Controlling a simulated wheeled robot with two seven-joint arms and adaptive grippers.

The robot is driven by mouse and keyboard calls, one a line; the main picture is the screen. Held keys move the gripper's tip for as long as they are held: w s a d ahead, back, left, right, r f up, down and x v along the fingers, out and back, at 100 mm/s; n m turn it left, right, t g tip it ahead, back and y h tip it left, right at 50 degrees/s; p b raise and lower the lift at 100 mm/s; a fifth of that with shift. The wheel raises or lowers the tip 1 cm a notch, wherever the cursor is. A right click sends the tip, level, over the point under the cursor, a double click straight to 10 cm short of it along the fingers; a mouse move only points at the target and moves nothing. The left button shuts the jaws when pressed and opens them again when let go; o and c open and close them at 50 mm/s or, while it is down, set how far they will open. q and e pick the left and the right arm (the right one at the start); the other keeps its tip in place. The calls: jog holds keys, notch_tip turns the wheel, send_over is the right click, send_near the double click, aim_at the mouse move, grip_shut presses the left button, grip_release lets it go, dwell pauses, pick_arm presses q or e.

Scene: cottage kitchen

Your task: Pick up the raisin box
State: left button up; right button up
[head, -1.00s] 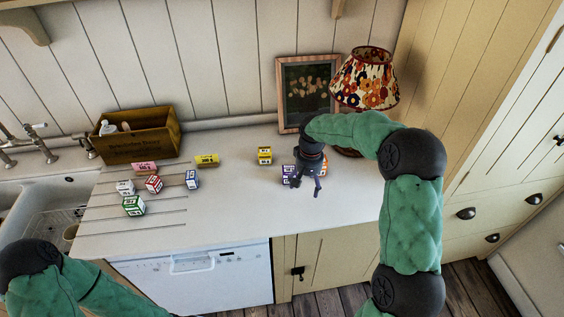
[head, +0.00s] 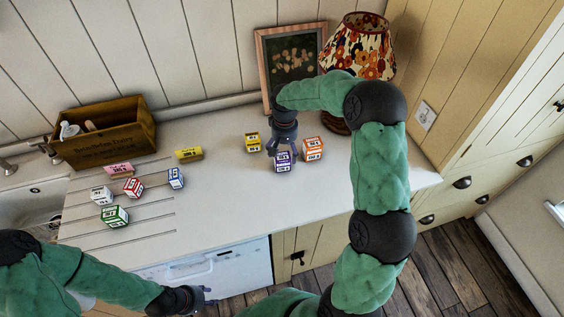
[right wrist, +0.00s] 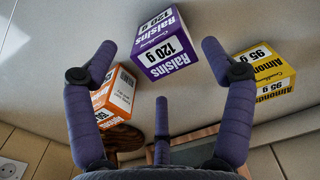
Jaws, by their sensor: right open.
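The raisin box (head: 282,162) is purple and white and stands on the white counter beneath my right gripper (head: 283,148). In the right wrist view the raisin box (right wrist: 166,45) shows its "Raisins 120 g" label, beyond and between the spread fingers of my right gripper (right wrist: 160,70). The fingers are open and hold nothing; whether one touches the box I cannot tell. My left gripper (head: 197,297) is low in front of the counter, away from the boxes; its fingers are too small to judge.
An orange box (head: 313,148) and a yellow almond box (head: 253,142) stand close on either side. Several other boxes lie on the left counter near a wooden crate (head: 105,140). A lamp (head: 356,50) and a framed picture (head: 290,62) stand behind. The counter's front middle is clear.

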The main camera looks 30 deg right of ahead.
aim_at(282, 156)
jog(key=shift+a+f+b, duration=0.2)
jog(key=shift+f+b, duration=0.05)
jog(key=shift+f, duration=1.1)
jog(key=shift+a+f+b, duration=0.2)
jog(key=shift+f, duration=1.1)
jog(key=shift+r, duration=0.1)
jog(key=c, duration=1.5)
